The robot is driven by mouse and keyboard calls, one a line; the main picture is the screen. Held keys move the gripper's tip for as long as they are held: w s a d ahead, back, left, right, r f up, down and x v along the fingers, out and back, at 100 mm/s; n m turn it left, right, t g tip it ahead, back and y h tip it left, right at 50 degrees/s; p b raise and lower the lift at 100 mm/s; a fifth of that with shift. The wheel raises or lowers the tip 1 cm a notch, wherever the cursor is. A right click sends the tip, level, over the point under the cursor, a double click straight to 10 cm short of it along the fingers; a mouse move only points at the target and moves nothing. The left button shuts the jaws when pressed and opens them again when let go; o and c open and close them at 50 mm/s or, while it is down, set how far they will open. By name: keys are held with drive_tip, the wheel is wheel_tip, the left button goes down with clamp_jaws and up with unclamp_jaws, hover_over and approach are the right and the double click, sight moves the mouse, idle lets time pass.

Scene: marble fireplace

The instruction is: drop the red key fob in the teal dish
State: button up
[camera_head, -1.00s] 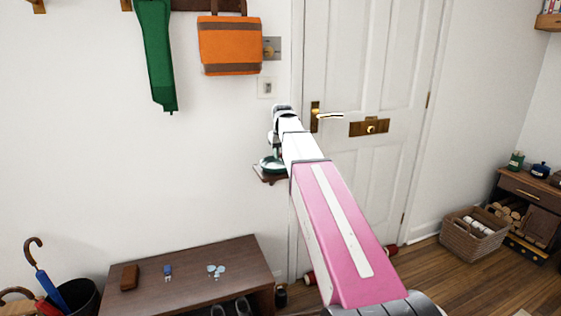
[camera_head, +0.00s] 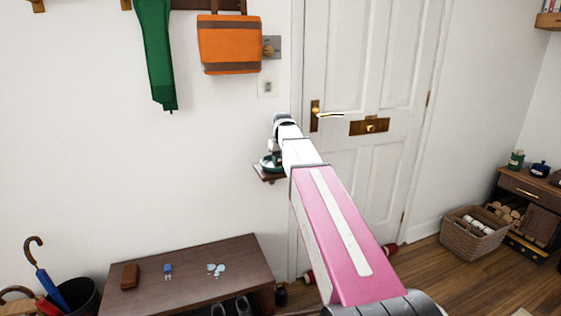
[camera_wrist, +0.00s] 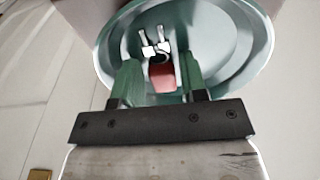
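The teal dish (camera_wrist: 225,78) fills the upper middle of the wrist view. In the head view the dish (camera_head: 268,164) sits on a small wall shelf, partly hidden by my arm. The red key fob (camera_wrist: 162,78) shows between my fingers, against the dish, with a ring and metal keys (camera_wrist: 154,47) beyond it. My gripper (camera_wrist: 161,72) has its two green fingers apart, over the dish, with a narrow gap on each side of the fob. The fob appears to lie in the dish, though its exact height is hard to judge.
The small dark shelf (camera_head: 263,176) is beside the white door (camera_head: 372,70) with its brass handle. A dark bench (camera_head: 195,276) below holds a brown case, a blue item and pale pieces. An orange bag (camera_head: 229,45) and green scarf (camera_head: 155,55) hang above.

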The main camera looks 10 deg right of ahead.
drive_tip(key=shift+r, duration=0.1)
wheel_tip(320, 180, up, 12)
drive_tip(key=s, duration=0.1)
drive_tip(key=shift+s+d+r, duration=0.15)
drive_tip(key=shift+s+r, duration=0.05)
idle(0.3)
